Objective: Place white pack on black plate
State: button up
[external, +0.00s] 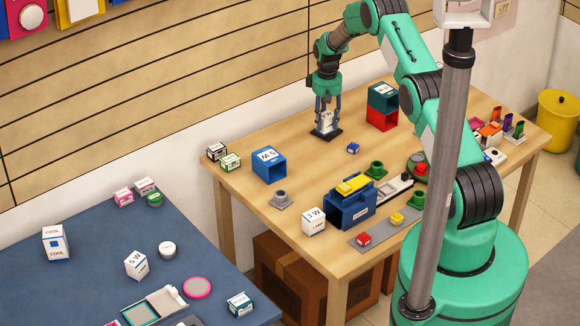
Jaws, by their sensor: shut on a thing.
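The white pack (326,121) has dark print on its face and is between the fingers of my gripper (327,116). My gripper points straight down and is shut on the pack. The black plate (324,133) lies flat on the wooden table, directly under the pack. The pack is upright and very low over the plate; I cannot tell whether it touches it. The fingers hide part of the pack's sides.
On the wooden table (243,172), a blue M5 box (269,165) stands to the left and stacked teal and red bins (382,113) to the right. A small blue block (353,148) lies in front. A blue table (90,262) is at lower left.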

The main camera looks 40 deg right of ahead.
aim_at(326, 127)
jog(key=shift+f, duration=1.45)
jog(key=shift+f, duration=0.1)
jog(key=o, duration=1.2)
jog(key=shift+c, duration=0.2)
jog(key=shift+r, duration=6.1)
